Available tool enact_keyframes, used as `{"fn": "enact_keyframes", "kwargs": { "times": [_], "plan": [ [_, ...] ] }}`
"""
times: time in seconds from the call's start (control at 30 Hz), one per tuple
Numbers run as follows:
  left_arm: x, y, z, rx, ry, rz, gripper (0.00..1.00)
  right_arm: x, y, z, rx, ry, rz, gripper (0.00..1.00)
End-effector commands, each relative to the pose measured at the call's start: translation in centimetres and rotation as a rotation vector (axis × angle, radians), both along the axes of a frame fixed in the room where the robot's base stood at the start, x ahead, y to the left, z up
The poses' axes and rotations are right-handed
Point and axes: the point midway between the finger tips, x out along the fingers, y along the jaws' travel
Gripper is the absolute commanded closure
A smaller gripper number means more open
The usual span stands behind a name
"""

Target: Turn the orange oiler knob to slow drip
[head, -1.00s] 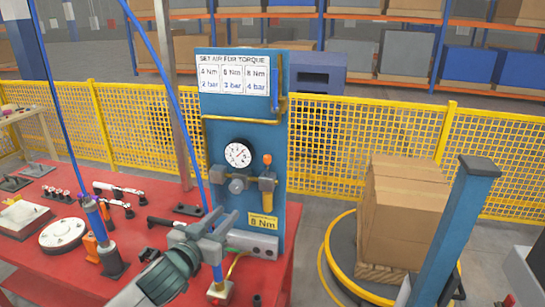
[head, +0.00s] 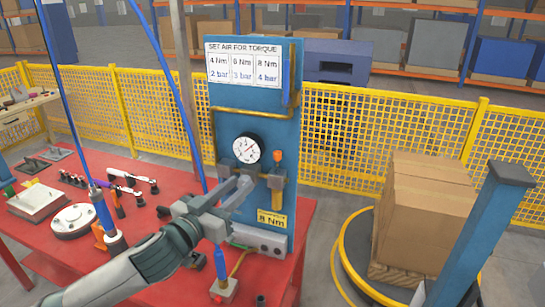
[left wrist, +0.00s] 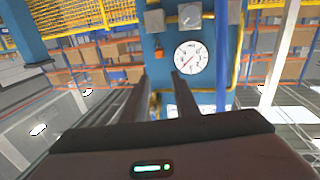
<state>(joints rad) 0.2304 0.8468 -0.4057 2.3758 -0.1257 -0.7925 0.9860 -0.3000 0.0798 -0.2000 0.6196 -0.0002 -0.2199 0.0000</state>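The orange oiler knob (head: 277,156) tops the oiler (head: 277,178), right of the round white gauge (head: 246,149) on the blue panel (head: 225,120). A small orange part, apparently this knob, shows in the left wrist view (left wrist: 158,52), left of the gauge (left wrist: 190,57). My left gripper (head: 243,186) is in front of the panel, below the gauge and left of the oiler, apart from the knob. In the left wrist view its two fingers (left wrist: 160,82) stand apart with nothing between them. It partly hides the regulator under the gauge. My right gripper is not in view.
A card sign (head: 243,66) tops the panel, and a yellow "8 Nm" label (head: 271,219) sits low on it. The red table (head: 150,190) holds tools at left. A blue post (head: 480,230) and cardboard boxes (head: 425,215) stand at right, behind floor space.

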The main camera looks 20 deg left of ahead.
Motion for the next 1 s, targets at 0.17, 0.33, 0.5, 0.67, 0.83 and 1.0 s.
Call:
{"fn": "enact_keyframes", "kwargs": {
  "times": [0.17, 0.33, 0.5, 0.67, 0.83, 1.0],
  "plan": [
    [1.8, -0.4, 0.3, -0.001, 0.000, 0.000, 0.72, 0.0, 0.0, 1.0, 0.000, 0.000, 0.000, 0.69],
    [4.4, -1.0, 0.5, 0.000, -0.001, 0.001, 0.72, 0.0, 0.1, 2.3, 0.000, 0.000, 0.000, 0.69],
    [7.4, -1.6, 0.5, -0.001, 0.000, 0.002, 0.72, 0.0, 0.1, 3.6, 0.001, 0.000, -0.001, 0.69],
    [10.1, -2.3, 0.4, 0.000, 0.001, 0.001, 0.72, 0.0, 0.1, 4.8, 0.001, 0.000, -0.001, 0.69],
    [12.8, -2.8, 0.4, 0.001, 0.000, 0.001, 0.72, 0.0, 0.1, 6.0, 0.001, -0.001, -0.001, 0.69],
    [14.9, -3.3, 0.3, 0.001, 0.000, 0.001, 0.72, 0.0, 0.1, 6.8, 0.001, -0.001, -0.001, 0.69]
  ]
}}
